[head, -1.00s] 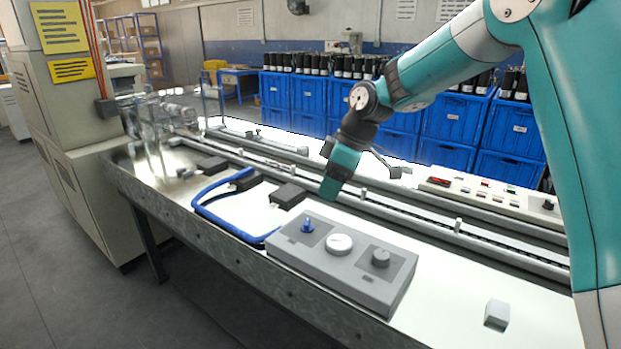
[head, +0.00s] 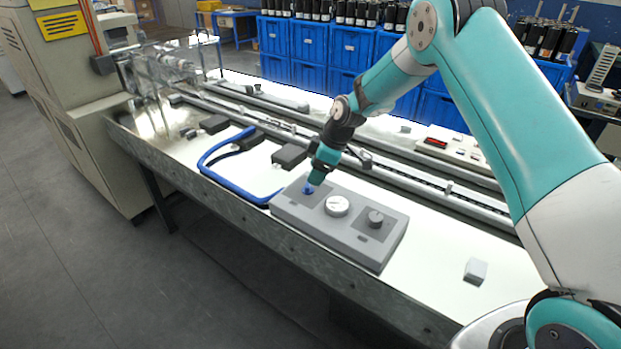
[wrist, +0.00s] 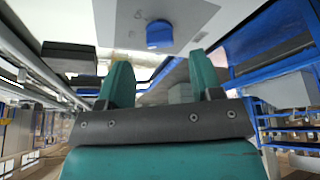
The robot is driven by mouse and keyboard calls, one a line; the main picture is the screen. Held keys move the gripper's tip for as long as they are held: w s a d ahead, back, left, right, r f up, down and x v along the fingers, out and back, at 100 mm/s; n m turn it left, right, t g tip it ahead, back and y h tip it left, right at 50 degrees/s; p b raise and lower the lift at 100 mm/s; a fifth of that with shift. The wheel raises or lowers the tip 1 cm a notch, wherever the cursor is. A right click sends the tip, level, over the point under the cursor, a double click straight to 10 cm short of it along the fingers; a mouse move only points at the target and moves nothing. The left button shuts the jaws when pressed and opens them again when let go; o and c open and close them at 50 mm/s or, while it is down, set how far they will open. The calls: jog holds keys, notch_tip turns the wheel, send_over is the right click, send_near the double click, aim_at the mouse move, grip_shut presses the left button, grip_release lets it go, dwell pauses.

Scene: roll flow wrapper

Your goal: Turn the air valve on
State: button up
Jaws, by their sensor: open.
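The blue air valve knob (head: 308,188) stands on the left end of the grey control panel (head: 345,247), which lies near the bench's front edge. In the wrist view the blue knob (wrist: 160,34) shows beyond the fingertips, roughly midway between them. My gripper (head: 314,180) points down just above the knob and partly covers it in the head view. In the wrist view my gripper (wrist: 158,68) has its two teal fingers apart with nothing between them. Whether a fingertip touches the knob I cannot tell.
A white round gauge (head: 337,205) and a dark grey knob (head: 375,218) share the panel. A blue hose (head: 205,165) curves left of it. Black blocks (head: 289,155) and a conveyor rail (head: 400,172) lie behind.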

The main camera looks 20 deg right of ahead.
aim_at(311, 190)
jog(key=shift+p+x, duration=0.3)
jog(key=shift+x, duration=1.95)
jog(key=shift+c, duration=0.2)
jog(key=c, duration=0.9)
